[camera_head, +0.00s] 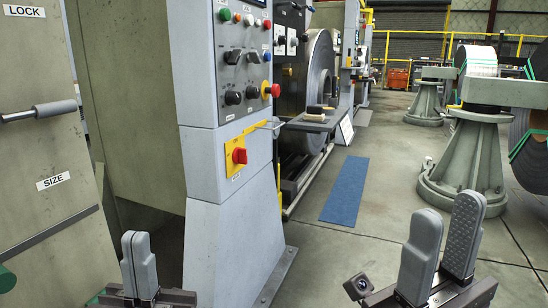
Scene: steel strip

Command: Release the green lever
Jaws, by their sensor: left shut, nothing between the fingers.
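A green rounded part (6,280) shows at the lower left edge, cut off by the frame; I cannot tell whether it is the green lever. A grey-handled lever (54,110) sticks out from the beige panel (50,150) at the left, between the LOCK and SIZE labels. My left gripper (138,240) is at the bottom left, shut and empty, to the right of the panel and apart from it. My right gripper (447,210) is at the bottom right, open with a gap between its fingers and nothing in it.
A grey control column (225,190) with buttons and a red switch (239,156) stands right of the panel. A blue mat (346,190) lies on the floor. Grey-green roll stands (470,160) are at the right. The floor between is clear.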

